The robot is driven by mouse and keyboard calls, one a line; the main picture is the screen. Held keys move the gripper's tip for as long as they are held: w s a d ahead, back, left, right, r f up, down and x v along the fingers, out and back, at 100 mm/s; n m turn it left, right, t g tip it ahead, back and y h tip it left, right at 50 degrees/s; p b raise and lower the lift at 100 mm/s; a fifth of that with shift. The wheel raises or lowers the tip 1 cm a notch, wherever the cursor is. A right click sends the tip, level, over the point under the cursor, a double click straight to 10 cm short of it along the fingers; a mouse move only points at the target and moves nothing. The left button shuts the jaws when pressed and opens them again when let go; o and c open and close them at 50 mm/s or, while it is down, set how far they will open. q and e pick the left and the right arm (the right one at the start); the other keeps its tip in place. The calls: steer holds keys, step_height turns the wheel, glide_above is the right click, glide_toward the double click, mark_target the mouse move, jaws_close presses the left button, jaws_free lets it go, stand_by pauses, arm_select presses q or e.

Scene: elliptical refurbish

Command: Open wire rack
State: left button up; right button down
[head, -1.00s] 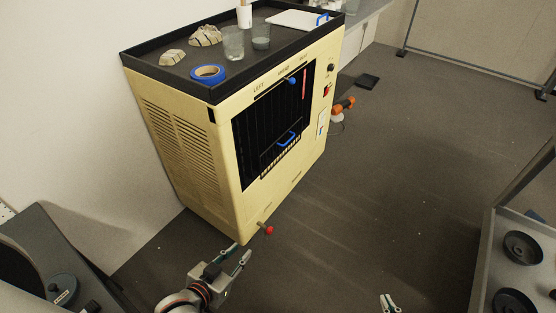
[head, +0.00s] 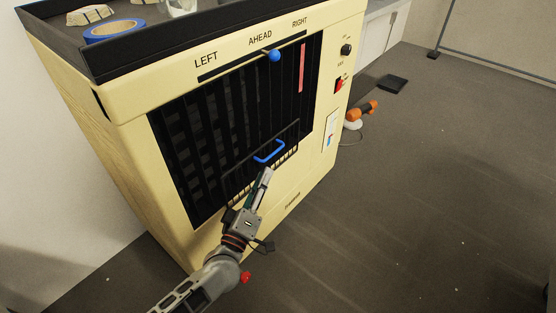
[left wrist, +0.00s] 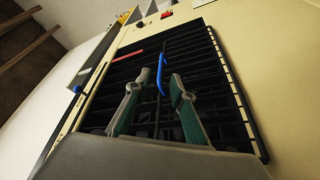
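The cream machine (head: 135,135) has a dark front opening with black slats. A black wire rack (head: 288,131) is at the lower part of the opening, with a blue handle (head: 269,152) on it. My left gripper (head: 265,173) is just below and in front of the handle in the head view. In the left wrist view, the two fingers (left wrist: 160,82) are open, and the blue handle (left wrist: 161,73) appears between them. The gripper looks apart from the handle, but the exact gap cannot be told. My right gripper is not in view.
A blue slider knob (head: 273,55) sits above the opening, under the direction labels. A red knob (head: 246,277) is low on the front, beside my left arm. Blue tape (head: 114,30) lies on top. An orange tool (head: 361,110) is on the floor beyond.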

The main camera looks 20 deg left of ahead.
arm_select(q)
steer(key=b+x, duration=0.1)
steer(key=x, duration=0.7)
steer(key=shift+a, duration=0.1)
steer(key=shift+f, duration=0.1)
jaws_close()
